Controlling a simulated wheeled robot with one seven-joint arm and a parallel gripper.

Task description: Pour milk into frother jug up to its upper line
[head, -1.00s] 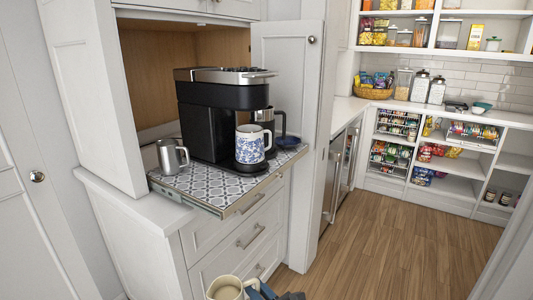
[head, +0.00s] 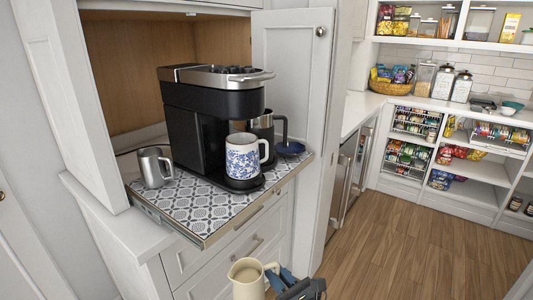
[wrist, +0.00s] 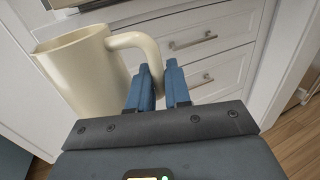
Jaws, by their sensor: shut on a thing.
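My gripper (wrist: 160,82) is shut on the handle of a cream-coloured jug (wrist: 82,68). In the head view the cream jug (head: 246,280) is at the bottom edge, in front of the drawers and below the tray, roughly upright, its lower part cut off. My gripper (head: 283,280) is to its right. The level of any milk inside cannot be made out. A steel frother jug (head: 153,168) stands upright at the left of the patterned pull-out tray (head: 186,207), with its handle to the right. Its inside and lines cannot be seen.
A black and silver coffee machine (head: 195,125) stands on the tray. A blue-and-white mug (head: 242,157) is at its front, a dark-handled steel vessel (head: 262,125) behind that, and a small blue dish (head: 290,148) at right. An open cabinet door (head: 291,70) stands right of the machine.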

